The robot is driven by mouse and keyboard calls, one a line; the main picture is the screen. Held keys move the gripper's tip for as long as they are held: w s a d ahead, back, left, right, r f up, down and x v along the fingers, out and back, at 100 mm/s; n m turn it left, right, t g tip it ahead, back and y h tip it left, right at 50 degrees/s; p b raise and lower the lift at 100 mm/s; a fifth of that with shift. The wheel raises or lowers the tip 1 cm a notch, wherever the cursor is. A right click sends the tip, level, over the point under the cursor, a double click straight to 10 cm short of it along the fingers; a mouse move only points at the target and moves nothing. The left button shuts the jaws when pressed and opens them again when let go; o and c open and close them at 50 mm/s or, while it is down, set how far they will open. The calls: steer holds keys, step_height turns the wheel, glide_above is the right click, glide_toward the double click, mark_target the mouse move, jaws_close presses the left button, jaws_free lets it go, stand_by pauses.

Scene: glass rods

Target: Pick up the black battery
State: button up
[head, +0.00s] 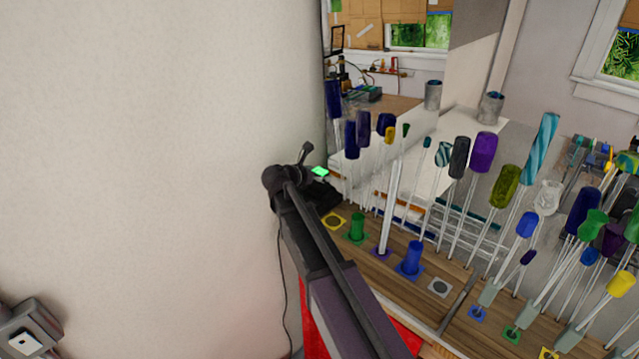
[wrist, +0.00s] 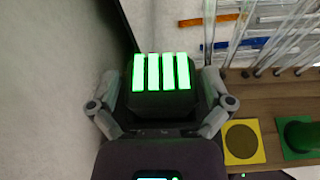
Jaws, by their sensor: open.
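The black battery (wrist: 160,102), a dark block with several glowing green bars, sits between the two grey fingers of my gripper (wrist: 160,88) in the wrist view. The fingers are spread on either side of its body, and I cannot tell whether either one touches it. In the head view, the battery's green lit face (head: 320,171) shows just right of my gripper (head: 303,165), beside the white wall. My arm hides part of the battery and what lies below it there.
A wooden bench (wrist: 262,95) lies to the right, with a yellow pad (head: 334,221), a green cylinder (head: 357,226) and a blue cylinder (head: 411,258). Several thin glass rods with coloured ends stand close by. The wall (head: 150,150) borders the left side.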

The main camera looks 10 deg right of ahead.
mark_target(319, 172)
stand_by(0.3)
steer(key=c, duration=1.1)
steer(key=shift+o, duration=0.2)
steer(key=shift+r, duration=0.25)
step_height(319, 172, up, 4)
steer(key=p, duration=0.4)
steer(key=shift+f, duration=0.2)
steer(key=s+r+p, duration=0.1)
steer(key=s, duration=1.5)
steer(key=shift+a, duration=0.1)
